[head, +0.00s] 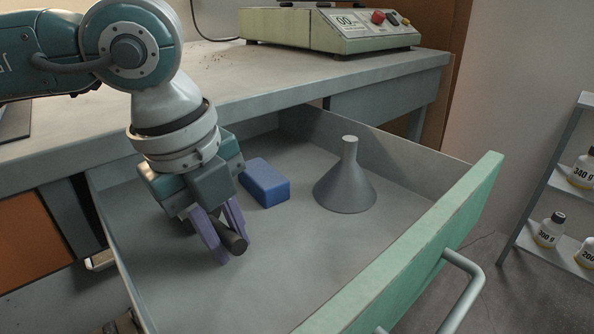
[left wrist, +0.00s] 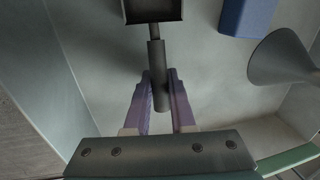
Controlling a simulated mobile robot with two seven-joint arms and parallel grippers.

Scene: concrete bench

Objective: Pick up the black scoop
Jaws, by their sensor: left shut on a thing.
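The black scoop shows in the left wrist view, with its dark handle (left wrist: 157,72) between my purple fingers and its square pan (left wrist: 153,10) at the top edge, partly cut off. In the head view only the end of the dark handle (head: 236,243) shows; my gripper hides the pan. My left gripper (head: 226,240) reaches down into the open drawer and is shut on the scoop's handle; its fingers (left wrist: 159,95) also show in the left wrist view. I cannot tell whether the scoop touches the drawer floor. My right gripper is not in view.
The open grey drawer (head: 290,235) has a green front panel (head: 425,250) with a bar handle. A blue block (head: 266,184) and a grey funnel (head: 345,182) stand in it, right of my gripper. The bench top (head: 270,75) overhangs behind, carrying a scale (head: 330,30).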

